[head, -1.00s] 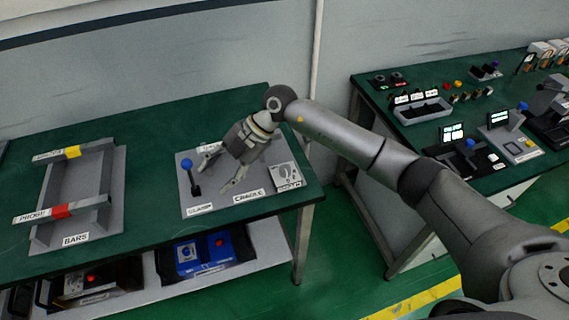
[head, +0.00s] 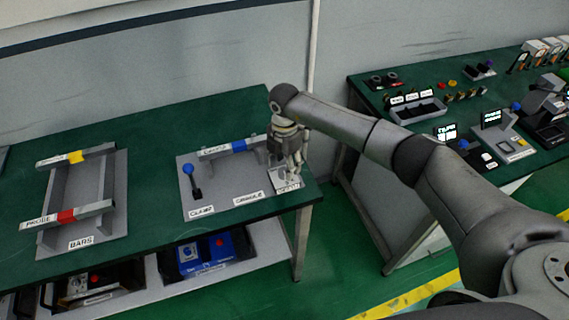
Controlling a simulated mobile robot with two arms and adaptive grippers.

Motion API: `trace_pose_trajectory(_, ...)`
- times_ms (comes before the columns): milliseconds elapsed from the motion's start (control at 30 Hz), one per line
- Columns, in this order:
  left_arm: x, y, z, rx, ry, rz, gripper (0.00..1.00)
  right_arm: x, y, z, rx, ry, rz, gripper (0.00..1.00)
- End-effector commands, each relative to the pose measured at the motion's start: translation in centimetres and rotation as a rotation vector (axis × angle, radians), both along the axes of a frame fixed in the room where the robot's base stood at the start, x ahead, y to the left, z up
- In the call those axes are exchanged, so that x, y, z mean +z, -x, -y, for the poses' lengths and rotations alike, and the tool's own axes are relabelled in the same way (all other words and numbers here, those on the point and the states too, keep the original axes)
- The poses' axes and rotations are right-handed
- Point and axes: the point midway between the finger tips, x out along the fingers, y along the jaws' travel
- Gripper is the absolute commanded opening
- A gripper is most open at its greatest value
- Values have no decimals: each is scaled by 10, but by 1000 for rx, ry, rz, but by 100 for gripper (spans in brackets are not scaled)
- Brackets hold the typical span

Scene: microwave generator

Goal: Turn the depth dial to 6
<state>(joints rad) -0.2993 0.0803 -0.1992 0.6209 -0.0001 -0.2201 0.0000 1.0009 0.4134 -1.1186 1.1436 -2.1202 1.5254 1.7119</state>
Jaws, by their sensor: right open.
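The depth dial sits on a small light box (head: 285,183) at the right end of the grey cradle panel, near the right edge of the green table. The box's label is only partly readable. My right gripper (head: 292,174) points down over this box, with its fingers at or just above the dial. It is open, though the gap between the fingers is hard to see. The fingers cover most of the dial, so its pointer and scale cannot be read. I cannot tell whether they touch it. My left gripper is out of view.
The cradle panel (head: 221,188) carries a blue-knobbed lever (head: 189,172) and a bar with a blue band (head: 239,146). A grey bars rack (head: 58,192) stands at left. A second bench (head: 460,112) with controls is at right, across a gap.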

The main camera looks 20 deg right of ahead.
Motion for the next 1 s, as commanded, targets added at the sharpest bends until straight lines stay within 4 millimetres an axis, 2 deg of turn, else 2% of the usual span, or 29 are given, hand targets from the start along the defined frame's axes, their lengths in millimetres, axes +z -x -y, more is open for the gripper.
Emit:
trace_pose_trajectory(200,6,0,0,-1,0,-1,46,-20,0,-1,0,-1,0,51)
trace_pose_trajectory(533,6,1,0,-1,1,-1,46,-24,0,0,0,0,1,51)
trace_pose_trajectory(867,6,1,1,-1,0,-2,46,-23,0,0,0,-1,0,9)
trace_pose_trajectory(900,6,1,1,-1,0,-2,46,-23,0,0,0,-1,0,6)
trace_pose_trajectory(1000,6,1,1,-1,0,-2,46,-23,0,0,2,-1,0,6)
